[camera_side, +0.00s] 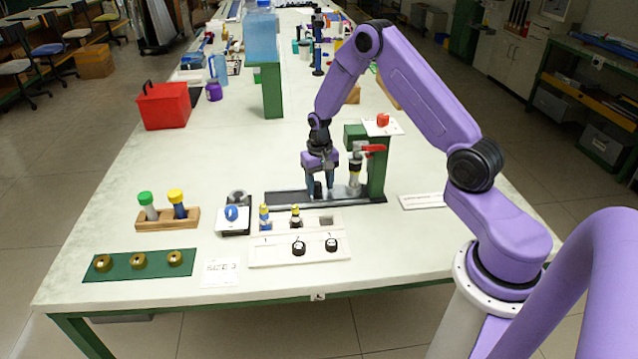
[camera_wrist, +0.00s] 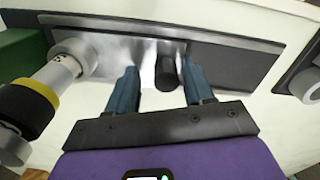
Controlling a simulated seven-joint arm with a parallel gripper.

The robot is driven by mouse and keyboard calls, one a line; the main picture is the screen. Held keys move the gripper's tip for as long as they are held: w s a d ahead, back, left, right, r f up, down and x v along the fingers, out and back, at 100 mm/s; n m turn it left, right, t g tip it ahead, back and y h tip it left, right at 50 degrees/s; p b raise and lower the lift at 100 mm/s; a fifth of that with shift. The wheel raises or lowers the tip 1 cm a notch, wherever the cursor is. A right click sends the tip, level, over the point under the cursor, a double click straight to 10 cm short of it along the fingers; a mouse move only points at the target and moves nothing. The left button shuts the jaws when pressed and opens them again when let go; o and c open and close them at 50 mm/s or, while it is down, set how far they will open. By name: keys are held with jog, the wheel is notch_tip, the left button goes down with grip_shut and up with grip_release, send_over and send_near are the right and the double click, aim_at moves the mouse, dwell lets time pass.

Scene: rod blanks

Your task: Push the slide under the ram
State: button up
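My gripper (camera_side: 320,190) points down over the dark track (camera_side: 280,198) at the foot of the press. In the wrist view its two blue fingers (camera_wrist: 160,78) stand apart, one on each side of a black upright knob (camera_wrist: 165,72), with a gap visible at least on the left. The knob rises from a shiny metal strip (camera_wrist: 120,50), which seems to be the slide; its exact ends are hard to tell. The ram (camera_side: 355,170) stands just right of my gripper, on the green press column (camera_side: 378,170). In the wrist view the ram (camera_wrist: 75,57) is at the left.
A red lever (camera_side: 374,148) juts from the press near my gripper. A small device with a blue part (camera_side: 231,213) sits left of the track. Open table lies behind and left.

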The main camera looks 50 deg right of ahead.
notch_tip(320, 180, up, 18)
jog(key=shift+f, duration=0.25)
dwell(0.4)
jog(key=s+a+r+n, duration=0.2)
jog(key=s+a+n, duration=0.2)
jog(key=s+a, duration=0.4)
jog(key=s+a+r+n, duration=0.2)
jog(key=s+a+n, duration=0.35)
jog(key=a, duration=0.45)
jog(key=s+n, duration=0.8)
jog(key=s, duration=1.2)
jog(key=shift+s+a+f, duration=0.15)
jog(key=shift+a, duration=0.25)
